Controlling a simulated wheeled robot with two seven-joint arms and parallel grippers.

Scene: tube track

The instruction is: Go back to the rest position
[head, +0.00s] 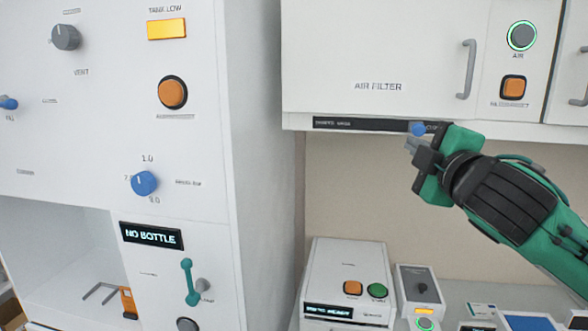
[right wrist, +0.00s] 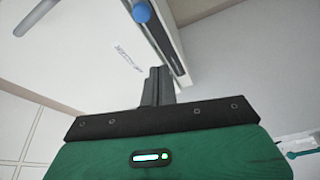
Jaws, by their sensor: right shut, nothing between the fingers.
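My right gripper (head: 411,146) is shut and empty. It is raised in front of the lower edge of the air filter cabinet (head: 340,60), next to a small blue knob (head: 418,129) on the cabinet's black strip. In the right wrist view the shut fingers (right wrist: 157,84) point toward the cabinet's underside edge, and the blue knob (right wrist: 141,13) is just beyond them. I cannot tell whether the fingertips touch the knob. My left gripper is in neither view.
A tall white machine (head: 185,225) with a "NO BOTTLE" display (head: 151,236) stands at the left. Below the cabinet, a white device (head: 347,260) with orange and green buttons and a smaller grey unit (head: 418,283) stand on the counter. The wall space between cabinet and counter is clear.

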